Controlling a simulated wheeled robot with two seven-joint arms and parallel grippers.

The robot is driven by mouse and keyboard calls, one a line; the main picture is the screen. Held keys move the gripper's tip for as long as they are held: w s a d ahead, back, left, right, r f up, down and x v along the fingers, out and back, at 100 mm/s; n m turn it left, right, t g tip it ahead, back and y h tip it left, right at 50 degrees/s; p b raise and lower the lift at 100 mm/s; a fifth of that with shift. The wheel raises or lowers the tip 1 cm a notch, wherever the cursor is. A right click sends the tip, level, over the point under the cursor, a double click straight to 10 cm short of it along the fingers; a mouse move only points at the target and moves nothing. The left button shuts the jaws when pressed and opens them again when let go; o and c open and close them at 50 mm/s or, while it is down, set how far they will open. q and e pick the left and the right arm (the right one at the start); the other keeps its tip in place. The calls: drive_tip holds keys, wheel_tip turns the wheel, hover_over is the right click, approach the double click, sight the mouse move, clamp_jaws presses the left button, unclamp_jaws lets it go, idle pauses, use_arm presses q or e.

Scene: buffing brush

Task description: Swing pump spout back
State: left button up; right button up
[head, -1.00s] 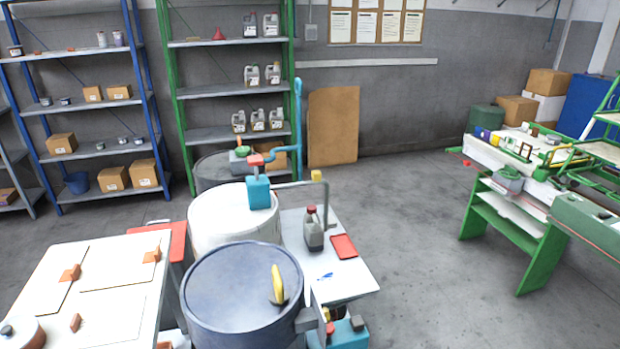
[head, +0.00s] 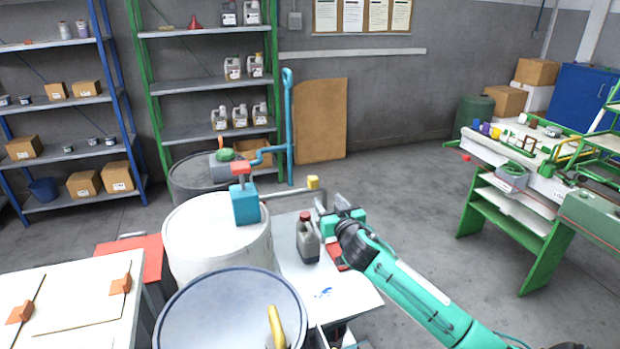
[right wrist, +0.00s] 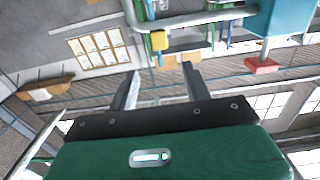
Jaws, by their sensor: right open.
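The blue pump (head: 245,203) with a red top stands on the white drum (head: 205,240) in the head view. Its grey spout (head: 285,193) reaches right from the pump, with a yellow block (head: 313,182) near its outer end and a bend downward there. My right gripper (head: 330,203) is at that outer end, and its body partly hides it. In the right wrist view my right gripper (right wrist: 161,70) is open with nothing between its fingers. The spout (right wrist: 190,18) and yellow block (right wrist: 158,41) lie just beyond the fingertips, seemingly apart from them. The left gripper is not in view.
A grey jug (head: 307,240) stands on the white side table (head: 340,295) under the spout; a red tray there is partly hidden by my arm. A blue-grey drum (head: 225,310) stands in front. Open floor (head: 410,200) lies to the right.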

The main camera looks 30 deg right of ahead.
sight(315, 182)
drive_tip(key=p+x, duration=0.1)
drive_tip(key=x, duration=1.1)
drive_tip(key=shift+a+p, duration=0.1)
drive_tip(key=shift+p, duration=0.3)
drive_tip(key=shift+w, duration=0.7)
drive_tip(key=shift+c, duration=0.7)
drive_tip(key=c, duration=0.4)
clamp_jaws()
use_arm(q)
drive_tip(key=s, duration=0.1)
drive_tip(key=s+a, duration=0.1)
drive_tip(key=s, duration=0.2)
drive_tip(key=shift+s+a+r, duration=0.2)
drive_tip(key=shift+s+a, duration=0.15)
